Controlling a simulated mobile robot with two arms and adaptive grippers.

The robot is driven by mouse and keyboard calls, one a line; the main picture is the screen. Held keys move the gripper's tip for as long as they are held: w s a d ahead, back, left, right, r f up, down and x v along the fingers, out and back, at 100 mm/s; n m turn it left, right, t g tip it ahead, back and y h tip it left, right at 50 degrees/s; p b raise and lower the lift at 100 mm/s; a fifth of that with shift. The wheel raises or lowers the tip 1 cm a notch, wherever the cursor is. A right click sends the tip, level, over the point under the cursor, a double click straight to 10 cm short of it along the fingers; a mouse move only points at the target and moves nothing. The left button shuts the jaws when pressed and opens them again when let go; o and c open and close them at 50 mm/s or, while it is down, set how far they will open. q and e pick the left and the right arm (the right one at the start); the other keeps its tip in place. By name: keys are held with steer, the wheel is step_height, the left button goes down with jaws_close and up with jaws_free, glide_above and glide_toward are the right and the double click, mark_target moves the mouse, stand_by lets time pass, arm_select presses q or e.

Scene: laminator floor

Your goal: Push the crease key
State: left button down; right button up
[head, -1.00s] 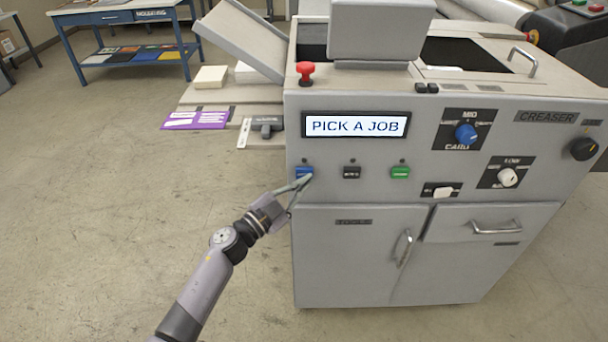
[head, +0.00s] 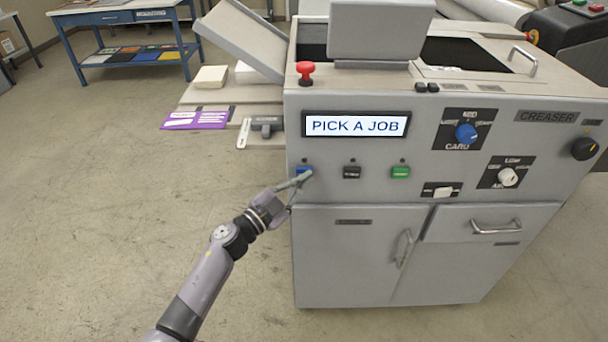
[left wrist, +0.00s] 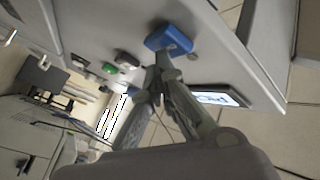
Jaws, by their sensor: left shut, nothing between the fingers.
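The creaser (head: 480,150) has a row of a blue key (head: 301,169), a black key (head: 352,172) and a green key (head: 400,172) under its display (head: 356,125), which reads "PICK A JOB". The key labels are too small to read. My left gripper (head: 306,176) is shut and empty, its tips at the blue key and partly covering it. In the left wrist view the fingertips (left wrist: 166,62) meet just beside the blue key (left wrist: 170,38); I cannot tell whether they touch it. The green key (left wrist: 109,68) also shows there. My right gripper is not in view.
A red mushroom button (head: 305,72) stands on the creaser's top left. A blue dial (head: 466,134), a white dial (head: 508,177) and a white switch (head: 443,191) sit right of the keys. Door handles stick out below. The floor to the left is clear.

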arm_select(q)
steer(key=shift+w, duration=0.25)
steer(key=shift+s, duration=0.1)
stand_by(0.3)
steer(key=shift+s+p, duration=0.45)
steer(key=shift+s, duration=0.2)
steer(key=s+p, duration=0.3)
steer(key=s, duration=0.3)
steer(key=shift+f, duration=0.1)
stand_by(0.4)
